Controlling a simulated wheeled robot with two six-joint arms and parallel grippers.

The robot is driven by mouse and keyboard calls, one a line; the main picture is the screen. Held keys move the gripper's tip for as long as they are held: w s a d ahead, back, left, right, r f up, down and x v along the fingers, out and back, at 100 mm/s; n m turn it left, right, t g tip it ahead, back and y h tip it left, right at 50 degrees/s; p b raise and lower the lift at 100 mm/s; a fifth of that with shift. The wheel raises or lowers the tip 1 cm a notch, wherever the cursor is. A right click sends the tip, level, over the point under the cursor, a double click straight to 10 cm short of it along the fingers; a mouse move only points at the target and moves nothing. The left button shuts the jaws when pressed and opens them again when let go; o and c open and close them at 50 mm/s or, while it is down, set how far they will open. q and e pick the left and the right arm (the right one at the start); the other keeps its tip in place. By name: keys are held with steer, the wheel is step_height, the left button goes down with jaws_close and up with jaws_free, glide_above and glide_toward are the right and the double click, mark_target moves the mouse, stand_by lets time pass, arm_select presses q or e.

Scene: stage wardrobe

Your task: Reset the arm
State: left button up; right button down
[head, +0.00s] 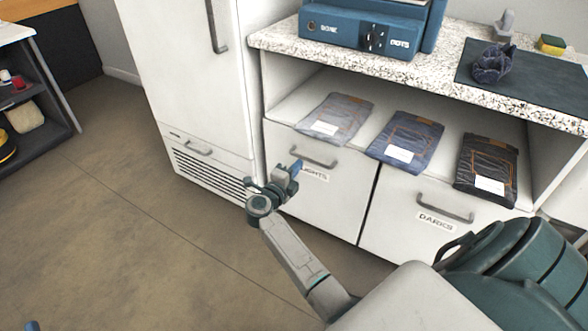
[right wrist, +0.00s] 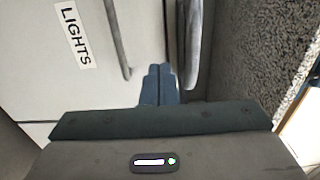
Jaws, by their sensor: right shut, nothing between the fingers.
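My right gripper (head: 294,168) is shut and empty. It is in front of the white drawer front labelled LIGHTS (head: 332,200), near that drawer's handle (head: 314,158). In the right wrist view its blue fingers (right wrist: 158,74) are together, with the LIGHTS label (right wrist: 74,34) to the left and handle bars beyond. I cannot tell whether the fingers touch anything. A small blue tip (head: 32,325) at the bottom left edge of the head view looks like my left gripper; its jaws cannot be made out.
Folded grey (head: 336,117), blue (head: 405,141) and black (head: 487,170) jeans lie on the shelf above the drawers. A DARKS drawer (head: 436,221) is to the right. A white fridge-like cabinet (head: 190,70) stands left. The speckled counter (head: 275,40) overhangs. Floor (head: 110,210) at left is clear.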

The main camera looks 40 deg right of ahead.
arm_select(q)
steer(key=shift+f+g, duration=0.3)
steer(key=shift+f, duration=0.1)
arm_select(e)
steer(key=shift+s+a, duration=0.25)
steer(key=shift+a, duration=0.35)
